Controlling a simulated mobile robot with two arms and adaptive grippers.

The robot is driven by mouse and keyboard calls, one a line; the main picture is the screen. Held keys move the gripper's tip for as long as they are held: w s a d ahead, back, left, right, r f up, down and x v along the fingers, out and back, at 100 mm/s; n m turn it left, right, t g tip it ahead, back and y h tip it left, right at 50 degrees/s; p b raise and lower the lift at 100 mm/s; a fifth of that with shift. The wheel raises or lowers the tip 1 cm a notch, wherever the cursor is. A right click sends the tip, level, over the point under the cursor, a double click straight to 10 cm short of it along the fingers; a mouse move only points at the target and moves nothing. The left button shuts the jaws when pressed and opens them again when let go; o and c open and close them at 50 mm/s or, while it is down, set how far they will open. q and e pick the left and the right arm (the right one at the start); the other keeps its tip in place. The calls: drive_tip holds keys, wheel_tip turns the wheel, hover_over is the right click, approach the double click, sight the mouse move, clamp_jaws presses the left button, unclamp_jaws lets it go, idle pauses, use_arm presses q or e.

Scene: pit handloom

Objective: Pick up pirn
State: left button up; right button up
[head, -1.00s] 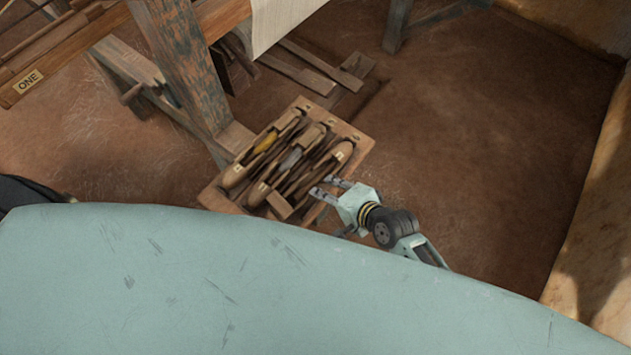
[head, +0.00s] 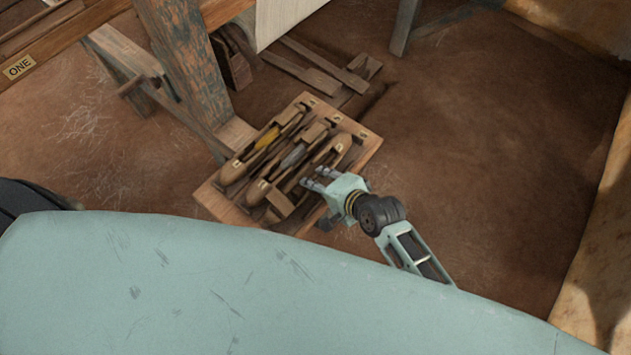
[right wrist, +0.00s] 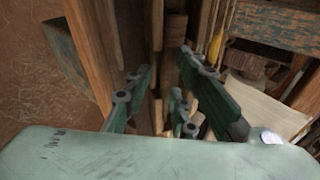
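A wooden tray (head: 361,152) in the head view holds boat-shaped wooden shuttles side by side. The left shuttle (head: 234,170) carries a yellow-wound pirn (head: 267,138). The middle shuttle (head: 257,192) carries a grey-wound pirn (head: 293,155). Whether the right shuttle (head: 339,144) holds a pirn is unclear. My right gripper (head: 313,178) is over the tray's right side, at the near part of the right shuttle. In the right wrist view its fingers (right wrist: 165,64) are apart, with no object visibly held. A yellow piece (right wrist: 215,46) shows beyond them. My left gripper is out of view.
A thick worn wooden post (head: 188,75) stands just behind the tray on the left. A loom beam with a label "ONE" (head: 19,67) is at the upper left. Loose boards (head: 300,66) lie behind the tray. The earthen floor (head: 490,130) to the right is clear.

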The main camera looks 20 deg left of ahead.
drive_tip(key=shift+s+f, duration=0.15)
drive_tip(key=c, duration=0.5)
drive_tip(key=shift+d, duration=0.1)
clamp_jaws()
drive_tip(key=shift+s+f, duration=0.15)
drive_tip(key=shift+f, duration=0.1)
drive_tip(key=shift+r, duration=0.5)
drive_tip(key=r, duration=0.3)
drive_tip(key=shift+d+r, duration=0.3)
drive_tip(key=shift+r, duration=0.05)
drive_tip(key=s+d+r, duration=0.2)
drive_tip(key=d+r, duration=0.5)
drive_tip(key=d, duration=0.3)
drive_tip(key=shift+s+d+b, duration=0.2)
drive_tip(key=shift+s+b, duration=0.1)
drive_tip(key=shift+b, duration=0.05)
drive_tip(key=shift+o, duration=0.2)
unclamp_jaws()
drive_tip(key=o, duration=1.9)
